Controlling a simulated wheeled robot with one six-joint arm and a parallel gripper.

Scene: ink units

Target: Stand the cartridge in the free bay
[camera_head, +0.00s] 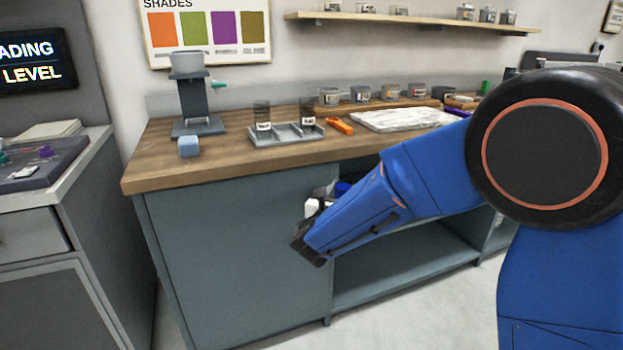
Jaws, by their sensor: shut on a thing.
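A grey tray (258,141) with bays lies on the wooden bench top. Two dark cartridges with pale labels stand upright in it, one at the left (262,115) and one at the right (307,111). The middle bay (288,132) between them looks empty. My gripper (313,207) is at the end of my blue arm, in front of the cabinet and below the bench edge. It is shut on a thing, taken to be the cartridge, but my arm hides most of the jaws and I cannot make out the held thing.
A grey stand with a cup (190,95) and a light blue block (189,147) are left of the tray. An orange tool (340,126) and a white slab (400,119) lie to its right. Several small jars line the back. The bench's front edge lies above my gripper.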

